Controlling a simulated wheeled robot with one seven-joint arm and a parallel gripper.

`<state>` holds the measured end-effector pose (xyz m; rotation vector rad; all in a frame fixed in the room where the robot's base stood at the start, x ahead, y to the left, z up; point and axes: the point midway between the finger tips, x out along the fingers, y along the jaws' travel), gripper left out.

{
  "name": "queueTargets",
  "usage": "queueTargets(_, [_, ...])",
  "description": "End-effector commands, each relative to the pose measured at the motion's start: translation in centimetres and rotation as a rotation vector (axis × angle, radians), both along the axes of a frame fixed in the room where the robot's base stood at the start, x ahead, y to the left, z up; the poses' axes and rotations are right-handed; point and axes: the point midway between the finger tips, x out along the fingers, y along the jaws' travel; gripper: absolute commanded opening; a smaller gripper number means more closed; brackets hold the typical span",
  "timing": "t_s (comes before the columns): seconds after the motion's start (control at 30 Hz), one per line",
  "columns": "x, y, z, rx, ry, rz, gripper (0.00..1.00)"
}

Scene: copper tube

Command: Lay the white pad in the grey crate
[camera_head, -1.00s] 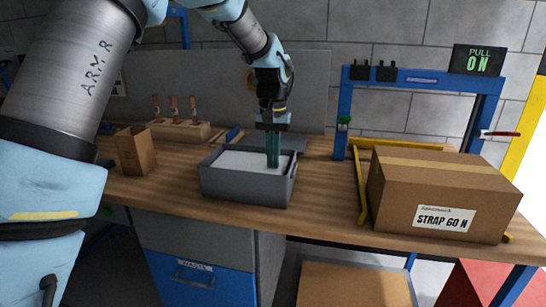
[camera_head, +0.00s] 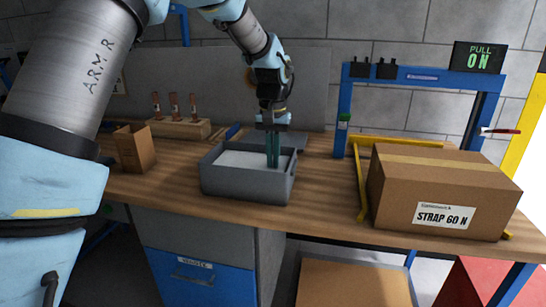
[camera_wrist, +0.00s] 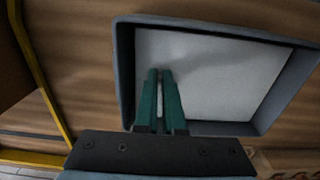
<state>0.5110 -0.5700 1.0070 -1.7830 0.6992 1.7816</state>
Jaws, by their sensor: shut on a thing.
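The grey crate (camera_head: 245,187) stands on the wooden bench, open at the top. The white pad (camera_head: 236,159) lies flat-looking inside its walls. In the wrist view the pad (camera_wrist: 225,80) fills most of the opening within the crate's rim (camera_wrist: 125,75). My gripper (camera_head: 272,166) points straight down into the right part of the crate. Its green fingers (camera_wrist: 160,75) are close together at the pad, shut on it. The gripped edge is hidden by the fingers. I cannot tell whether the pad touches the crate floor all over.
A cardboard box (camera_head: 440,190) labelled STRAP 60 N sits to the right, beside a blue frame (camera_head: 345,110) and yellow rails (camera_head: 361,185). A small open carton (camera_head: 135,150) and a wooden rack (camera_head: 180,128) of red-topped items stand left. Bare bench lies between crate and box.

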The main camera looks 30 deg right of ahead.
Motion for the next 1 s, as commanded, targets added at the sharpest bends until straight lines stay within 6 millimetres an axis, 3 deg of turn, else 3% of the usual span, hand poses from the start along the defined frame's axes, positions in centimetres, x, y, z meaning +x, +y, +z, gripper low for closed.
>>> queueTargets(0.43, [0.0, -0.01, -0.42, 0.0, 0.0, 0.0, 0.0])
queueTargets(0.5, [0.0, -0.01, -0.42, -0.001, -0.001, 0.0, 0.12])
queueTargets(0.77, [0.0, -0.01, -0.42, 0.0, 0.0, 0.0, 0.41])
queueTargets(1.0, [0.0, -0.01, -0.4, -0.001, -0.001, 0.0, 0.41])
